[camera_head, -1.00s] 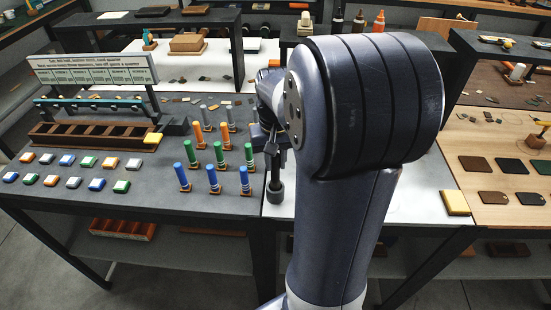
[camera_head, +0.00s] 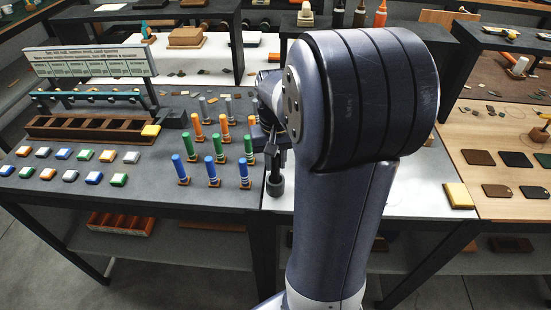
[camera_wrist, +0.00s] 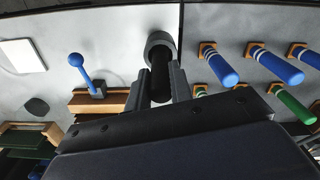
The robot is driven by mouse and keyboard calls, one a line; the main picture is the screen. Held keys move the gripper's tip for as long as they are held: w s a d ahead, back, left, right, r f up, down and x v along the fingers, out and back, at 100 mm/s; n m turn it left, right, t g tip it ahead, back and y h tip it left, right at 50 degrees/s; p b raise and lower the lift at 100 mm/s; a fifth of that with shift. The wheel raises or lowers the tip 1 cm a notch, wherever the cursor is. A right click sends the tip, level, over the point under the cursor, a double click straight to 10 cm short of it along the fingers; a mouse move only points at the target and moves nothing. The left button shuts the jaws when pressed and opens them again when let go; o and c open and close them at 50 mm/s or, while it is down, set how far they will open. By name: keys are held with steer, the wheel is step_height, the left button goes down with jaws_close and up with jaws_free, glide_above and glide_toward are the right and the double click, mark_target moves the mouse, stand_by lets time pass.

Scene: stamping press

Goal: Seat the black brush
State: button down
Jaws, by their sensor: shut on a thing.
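The black brush (camera_wrist: 160,78) is a dark upright cylinder between the jaws of my gripper (camera_wrist: 162,88) in the wrist view. My gripper is shut on it. In the head view my gripper (camera_head: 276,142) is partly hidden by my arm, with the black shaft below it. A dark grey round collar (camera_head: 275,187) is at the shaft's lower end, over the white bench top near its front left corner. It also shows in the wrist view (camera_wrist: 160,42). I cannot tell whether the collar is part of the brush or a holder around it.
Several blue, green and orange pegs (camera_head: 213,172) stand close left of my gripper on the grey bench. A blue ball-ended lever (camera_wrist: 77,60) is on the other side in the wrist view.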

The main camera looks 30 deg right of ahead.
steer(key=shift+f+b, duration=0.35)
steer(key=shift+f, duration=0.25)
steer(key=c, duration=1.2)
jaws_free()
step_height(320, 180, up, 11)
steer(key=shift+f, duration=0.1)
